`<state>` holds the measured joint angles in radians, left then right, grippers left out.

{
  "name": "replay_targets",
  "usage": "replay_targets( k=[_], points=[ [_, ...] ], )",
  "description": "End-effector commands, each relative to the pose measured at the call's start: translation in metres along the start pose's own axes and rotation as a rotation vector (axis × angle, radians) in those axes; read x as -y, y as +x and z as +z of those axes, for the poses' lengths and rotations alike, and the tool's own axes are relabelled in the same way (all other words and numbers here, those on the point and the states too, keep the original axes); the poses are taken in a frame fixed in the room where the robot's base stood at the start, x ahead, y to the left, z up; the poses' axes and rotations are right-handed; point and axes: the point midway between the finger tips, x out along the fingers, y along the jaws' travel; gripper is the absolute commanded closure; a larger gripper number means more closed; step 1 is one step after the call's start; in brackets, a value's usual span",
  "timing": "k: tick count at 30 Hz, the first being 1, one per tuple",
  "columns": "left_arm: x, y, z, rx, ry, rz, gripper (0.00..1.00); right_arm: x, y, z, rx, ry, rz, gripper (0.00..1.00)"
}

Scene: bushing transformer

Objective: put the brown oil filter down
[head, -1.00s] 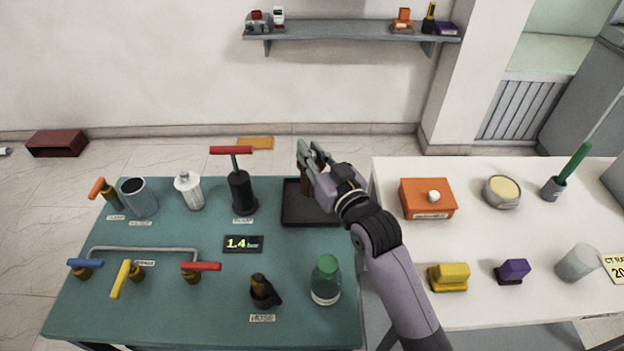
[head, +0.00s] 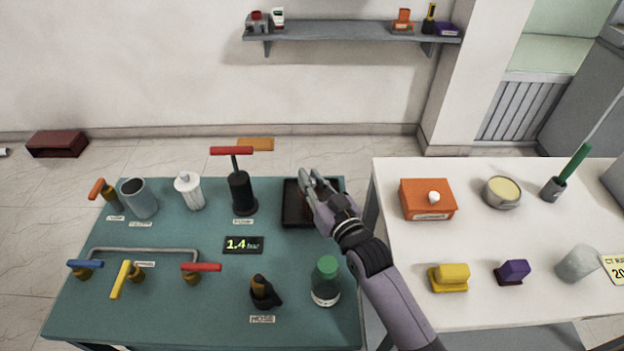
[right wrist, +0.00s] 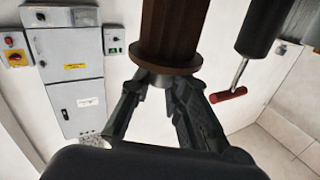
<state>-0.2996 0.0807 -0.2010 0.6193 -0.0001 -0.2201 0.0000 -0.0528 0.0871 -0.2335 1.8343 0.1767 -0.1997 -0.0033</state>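The brown oil filter (right wrist: 172,28) shows in the right wrist view as a ribbed brown cylinder with a wider flange and a short grey neck. My right gripper (right wrist: 163,84) has its fingers closed around that neck. In the head view my right gripper (head: 308,178) is over the dark tray (head: 298,224) at the back right of the green table, and it mostly hides the filter. I cannot tell whether the filter's far end touches the tray. My left gripper is not in view.
A black pump (head: 241,190) with a red handle stands left of the tray. A green-capped bottle (head: 326,284) and a pressure display (head: 243,244) are in front. The white table (head: 480,235) on the right holds an orange box (head: 428,200).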

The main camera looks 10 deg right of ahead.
Motion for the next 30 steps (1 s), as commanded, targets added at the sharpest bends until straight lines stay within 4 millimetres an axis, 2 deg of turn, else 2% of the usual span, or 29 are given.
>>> replay_targets(
  k=[9, 20, 23, 30],
  points=[
    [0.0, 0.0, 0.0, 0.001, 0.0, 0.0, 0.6, 0.0, 0.0, 0.001, 0.002, 0.0, 0.0, 0.64],
    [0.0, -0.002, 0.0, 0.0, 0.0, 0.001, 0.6, 0.0, -0.001, -0.004, 0.0, 0.0, 0.0, 0.64],
    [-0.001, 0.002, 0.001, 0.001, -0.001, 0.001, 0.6, 0.0, -0.014, 0.0, 0.003, 0.0, 0.001, 0.64],
    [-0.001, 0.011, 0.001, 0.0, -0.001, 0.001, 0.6, 0.001, -0.065, 0.001, 0.004, 0.0, -0.001, 0.64]
  ],
)
